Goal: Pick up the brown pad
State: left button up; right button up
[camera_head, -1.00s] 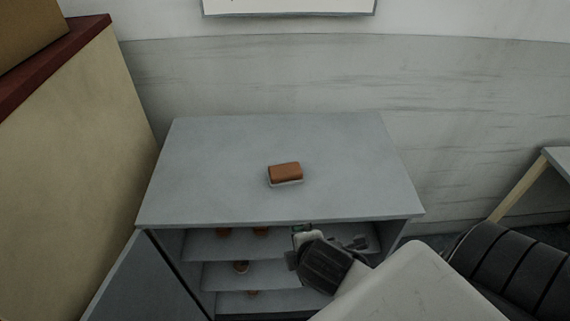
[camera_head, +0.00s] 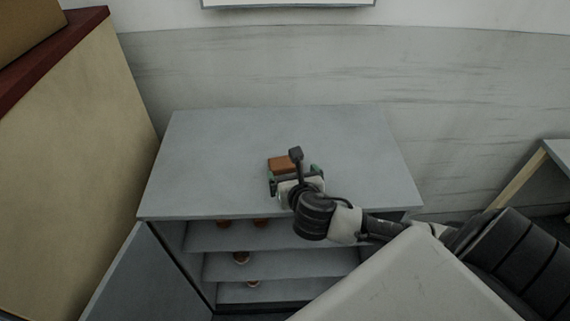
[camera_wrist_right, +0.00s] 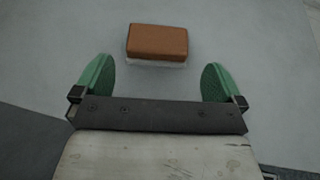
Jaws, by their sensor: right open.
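The brown pad (camera_head: 281,163) lies on the grey cabinet top, partly hidden behind my right gripper in the head view. In the right wrist view the brown pad (camera_wrist_right: 157,42) is a brown block with a pale lower layer. My right gripper (camera_head: 293,176) is open and empty, just on the near side of the pad. Its green fingertips (camera_wrist_right: 157,78) are spread wider than the pad, and the pad lies just beyond them, roughly centred. My left gripper is not in view.
The cabinet top (camera_head: 210,150) is otherwise clear. Below it, open shelves (camera_head: 225,269) hold several small brown items, and a cabinet door (camera_head: 125,275) stands open at the left. A beige unit (camera_head: 70,150) stands left, a table (camera_head: 553,152) right, and a wall behind.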

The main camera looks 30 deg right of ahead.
aim_at(286, 164)
jog(key=shift+x, duration=0.85)
jog(key=p+x, duration=0.1)
jog(key=x, duration=0.3)
jog(key=shift+w+f+p, duration=0.1)
jog(key=shift+w+p, duration=0.2)
jog(key=shift+p, duration=0.1)
jog(key=shift+w+d+f, duration=0.1)
jog(key=shift+w+f, duration=0.05)
jog(key=shift+w, duration=0.1)
jog(key=shift+c, duration=0.2)
jog(key=c, duration=0.5)
